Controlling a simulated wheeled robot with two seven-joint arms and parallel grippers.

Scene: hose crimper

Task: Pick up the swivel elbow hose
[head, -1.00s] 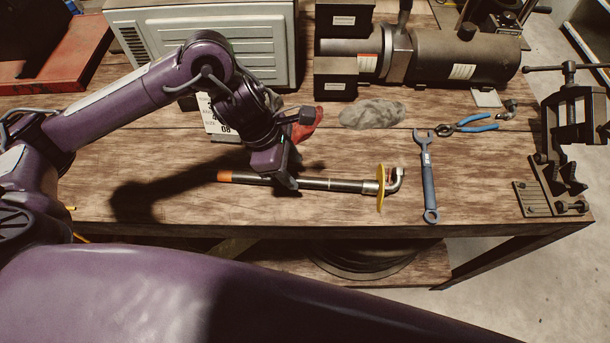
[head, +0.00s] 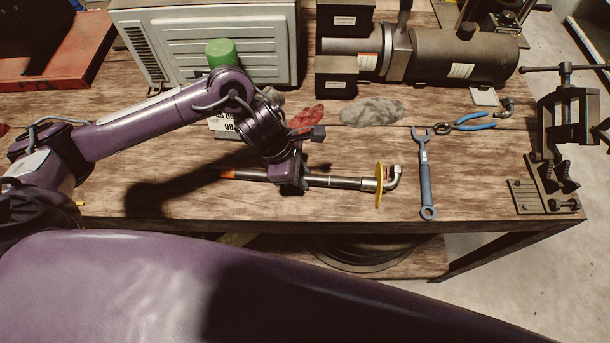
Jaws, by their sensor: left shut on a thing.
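The swivel elbow hose (head: 340,182) is a dark straight hose with an orange left end, a yellow disc near its right end and a bent metal elbow fitting. It lies along the front of the wooden table (head: 480,165), or just above it; I cannot tell which. My left gripper (head: 291,187) comes down over the hose left of its middle and is shut on it. The fingers hide the short stretch of hose between them. My right gripper is not in view.
A blue wrench (head: 426,180) lies right of the elbow, with blue-handled pliers (head: 466,123) behind it. A grey rag (head: 372,112) and a red cloth (head: 306,117) lie behind the hose. A vise-like tool (head: 568,140) stands at the right edge.

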